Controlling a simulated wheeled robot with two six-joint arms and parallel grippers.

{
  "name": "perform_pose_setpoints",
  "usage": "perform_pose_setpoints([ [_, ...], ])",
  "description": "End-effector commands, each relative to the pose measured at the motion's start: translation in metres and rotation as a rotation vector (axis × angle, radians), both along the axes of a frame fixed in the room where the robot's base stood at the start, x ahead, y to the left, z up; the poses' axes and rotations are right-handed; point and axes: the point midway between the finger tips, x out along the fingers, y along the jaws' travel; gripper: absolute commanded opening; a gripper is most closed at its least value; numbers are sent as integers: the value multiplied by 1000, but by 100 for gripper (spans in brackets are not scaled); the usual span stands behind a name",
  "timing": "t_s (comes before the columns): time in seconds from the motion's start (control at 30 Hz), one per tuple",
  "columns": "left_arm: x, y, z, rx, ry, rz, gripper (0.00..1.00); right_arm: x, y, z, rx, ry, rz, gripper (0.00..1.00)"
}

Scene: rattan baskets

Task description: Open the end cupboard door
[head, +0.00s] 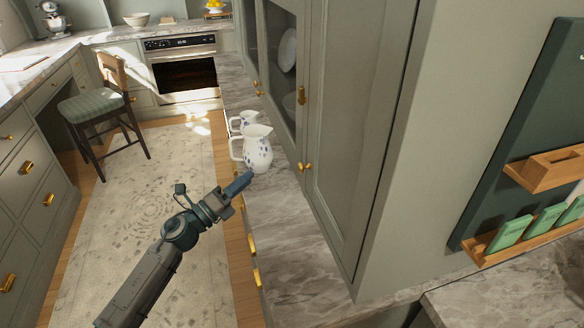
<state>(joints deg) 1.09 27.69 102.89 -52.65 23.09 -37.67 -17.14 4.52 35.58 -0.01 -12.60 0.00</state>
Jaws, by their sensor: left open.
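The end cupboard door (352,125) is the tall grey-green panelled door nearest me on the wall cupboard, right of centre. It looks shut. A small brass knob (309,167) sits low on its left edge. My left gripper (240,184) is open and empty, over the counter edge to the left of the door and clearly apart from the knob. My right gripper is out of view.
Two white patterned jugs (257,150) stand on the marble counter (290,235), close beyond my left gripper. Glass-fronted cupboards continue beyond the door. A chair (95,108) stands across the aisle. The near counter is clear.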

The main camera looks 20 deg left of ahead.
Motion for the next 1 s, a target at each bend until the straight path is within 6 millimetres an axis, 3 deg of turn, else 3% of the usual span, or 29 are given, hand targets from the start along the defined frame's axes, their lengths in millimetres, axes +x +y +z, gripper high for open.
perform_pose_setpoints([
  [0.1, 0, -14, 23, 267, -134, -130, 50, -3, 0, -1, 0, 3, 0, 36],
  [0.33, -7, -23, 31, 635, -279, -312, 50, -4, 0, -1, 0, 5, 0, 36],
  [0.63, -1, -35, 33, 691, -301, -345, 50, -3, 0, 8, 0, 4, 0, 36],
  [1.0, 31, -83, 35, 687, -299, -344, 50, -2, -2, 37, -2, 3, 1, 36],
])
